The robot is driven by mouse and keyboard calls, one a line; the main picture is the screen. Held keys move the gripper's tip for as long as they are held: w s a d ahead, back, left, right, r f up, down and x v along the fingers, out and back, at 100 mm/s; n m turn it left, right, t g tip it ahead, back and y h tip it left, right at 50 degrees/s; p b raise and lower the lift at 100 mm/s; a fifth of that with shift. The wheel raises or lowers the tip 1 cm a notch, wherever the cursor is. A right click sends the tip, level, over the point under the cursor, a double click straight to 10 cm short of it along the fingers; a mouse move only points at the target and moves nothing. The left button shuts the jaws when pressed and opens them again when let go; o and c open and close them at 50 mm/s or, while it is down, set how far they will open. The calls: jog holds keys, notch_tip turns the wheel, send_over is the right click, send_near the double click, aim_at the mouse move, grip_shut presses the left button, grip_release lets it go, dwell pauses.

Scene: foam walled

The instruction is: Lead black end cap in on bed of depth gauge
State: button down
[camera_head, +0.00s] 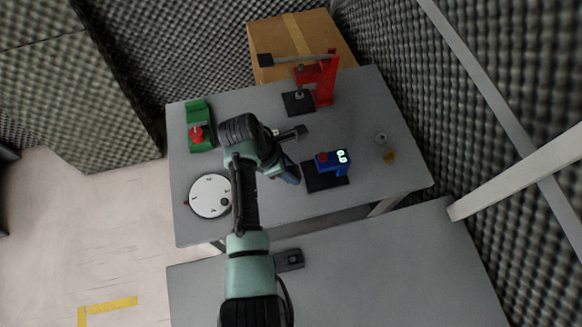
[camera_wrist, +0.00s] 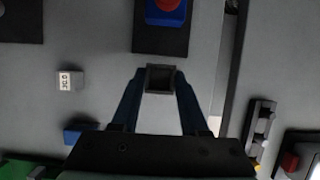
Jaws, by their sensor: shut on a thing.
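The black end cap (camera_wrist: 160,78), a small dark square piece with a hollow face, sits between the fingertips of my gripper (camera_wrist: 160,82) in the wrist view. The blue fingers press on its two sides. In the head view my gripper (camera_head: 293,176) is left of the bed; the cap cannot be made out there.
A red press (camera_head: 328,80) stands at the table's back, a green fixture (camera_head: 197,138) with red knob at left, a white dial (camera_head: 210,196) front left. A small labelled block (camera_wrist: 70,81) shows in the wrist view.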

aim_at(297, 172)
jog(key=shift+r, duration=0.1)
jog(key=shift+d, duration=0.1)
jog(key=shift+d+b+x, duration=0.25)
jog(key=shift+b+x, duration=0.45)
jog(key=shift+x, duration=1.15)
jog(key=shift+w+d+r, duration=0.25)
jog(key=shift+w+d, duration=0.35)
jog(key=shift+d, duration=0.6)
jog(key=shift+w+d, duration=0.25)
jog(key=shift+d, duration=0.6)
jog(key=shift+w+d, duration=0.1)
jog(key=shift+d, duration=0.15)
